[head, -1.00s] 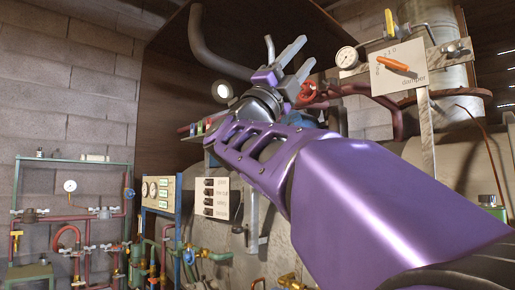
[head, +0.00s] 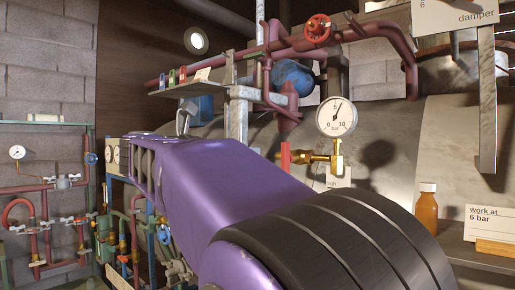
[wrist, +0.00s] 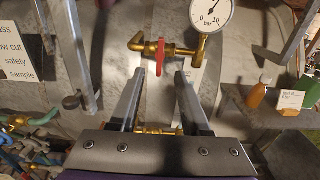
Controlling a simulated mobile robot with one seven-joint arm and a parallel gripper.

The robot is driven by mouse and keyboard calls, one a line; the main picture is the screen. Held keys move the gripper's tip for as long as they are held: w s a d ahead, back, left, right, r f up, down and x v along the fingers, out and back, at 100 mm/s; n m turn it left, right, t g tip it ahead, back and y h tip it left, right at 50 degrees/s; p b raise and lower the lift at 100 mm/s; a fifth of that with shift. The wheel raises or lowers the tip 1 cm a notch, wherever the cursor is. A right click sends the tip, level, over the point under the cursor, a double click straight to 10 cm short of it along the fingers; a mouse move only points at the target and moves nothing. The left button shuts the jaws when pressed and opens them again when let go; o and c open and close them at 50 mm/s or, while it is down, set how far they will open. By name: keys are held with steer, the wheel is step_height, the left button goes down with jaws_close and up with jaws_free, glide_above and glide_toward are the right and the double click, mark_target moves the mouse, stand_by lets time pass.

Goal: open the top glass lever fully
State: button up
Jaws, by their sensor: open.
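A red lever (head: 285,157) stands upright on a brass valve (head: 322,158) just below and left of a round pressure gauge. I see no readable label naming it as the top glass lever. In the wrist view the red lever (wrist: 161,56) appears between and just beyond the fingertips of my gripper (wrist: 159,74). My gripper is open, with one finger on each side of the lever's line; contact cannot be made out. A second brass fitting (wrist: 158,131) shows low between the fingers. In the head view my gripper is not clearly visible; my purple forearm blocks the area below the valve.
The gauge (head: 337,116) is close above the valve. A red handwheel (head: 317,28) and red pipes run overhead. A metal post (head: 487,100) hangs at right. An amber bottle (head: 427,206) and a "work at 6 bar" card (head: 490,220) stand on the right ledge.

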mark_target(283, 149)
steer(key=p+x, duration=0.2)
steer(key=x, duration=1.4)
steer(key=shift+w+d+p, duration=0.15)
steer(key=shift+d+p, duration=0.2)
jaws_close()
